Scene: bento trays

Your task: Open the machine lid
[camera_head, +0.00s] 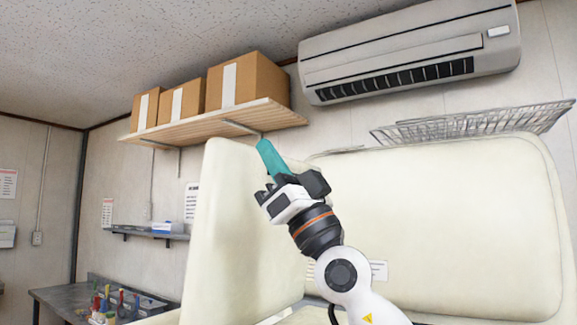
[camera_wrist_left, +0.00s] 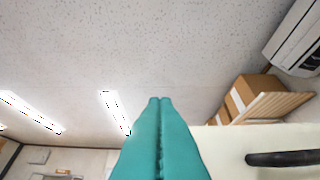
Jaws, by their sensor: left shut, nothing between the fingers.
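A cream machine shows in the head view as two upright rounded panels, a narrower left panel (camera_head: 235,235) and a wide right panel (camera_head: 460,225). They meet at an angle, and I cannot tell for certain which is the lid. My left gripper (camera_head: 264,147) is shut and empty, its teal fingers pointing up near the left panel's top edge. I cannot tell if it touches the panel. In the left wrist view the shut fingers (camera_wrist_left: 159,103) point at the ceiling. A dark handle (camera_wrist_left: 285,158) on a cream surface (camera_wrist_left: 230,145) lies right of them. My right gripper is not in view.
A wooden shelf (camera_head: 215,125) with cardboard boxes (camera_head: 245,82) is on the wall behind. An air conditioner (camera_head: 410,50) hangs above, and a wire rack (camera_head: 470,122) is behind the right panel. A bench (camera_head: 60,300) with small items stands at lower left.

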